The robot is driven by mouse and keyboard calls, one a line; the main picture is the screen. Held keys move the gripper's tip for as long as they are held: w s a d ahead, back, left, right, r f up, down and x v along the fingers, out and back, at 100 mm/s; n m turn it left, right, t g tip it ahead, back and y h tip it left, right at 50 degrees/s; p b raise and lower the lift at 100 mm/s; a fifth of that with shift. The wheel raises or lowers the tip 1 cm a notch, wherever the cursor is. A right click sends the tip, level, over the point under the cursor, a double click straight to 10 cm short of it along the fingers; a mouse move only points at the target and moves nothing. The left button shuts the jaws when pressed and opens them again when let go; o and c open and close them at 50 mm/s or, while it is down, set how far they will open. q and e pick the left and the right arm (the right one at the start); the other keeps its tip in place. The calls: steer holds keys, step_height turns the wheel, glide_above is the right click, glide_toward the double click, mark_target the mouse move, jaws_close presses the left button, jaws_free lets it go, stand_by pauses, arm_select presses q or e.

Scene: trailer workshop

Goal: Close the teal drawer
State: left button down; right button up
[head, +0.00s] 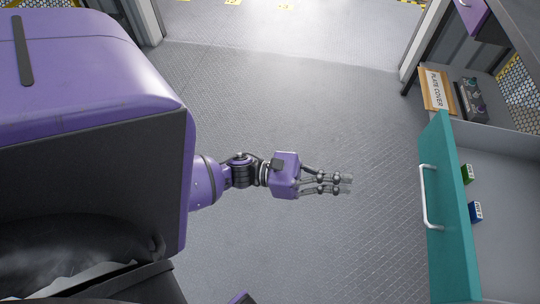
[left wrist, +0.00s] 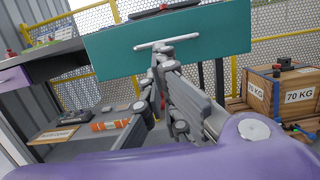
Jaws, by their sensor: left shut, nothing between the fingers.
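The teal drawer (head: 447,215) stands pulled out at the right of the head view, its front facing left with a pale bar handle (head: 427,197). In the left wrist view the teal front (left wrist: 110,50) spans the top, with its handle (left wrist: 167,43) near the middle. My left gripper (head: 350,179) is shut and empty, pointing right at the drawer. A clear gap lies between its fingertips and the handle in the head view. In the left wrist view the fingers (left wrist: 160,52) overlap the area just below the handle. My right gripper is not in view.
Inside the drawer lie a green box (head: 467,174) and a blue box (head: 475,212). A wooden 70 kg crate (left wrist: 285,92) stands right in the wrist view. The floor between gripper and drawer is clear.

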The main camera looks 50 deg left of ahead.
arm_select(q)
steer(key=p+x, duration=0.2)
steer(key=x, duration=1.2)
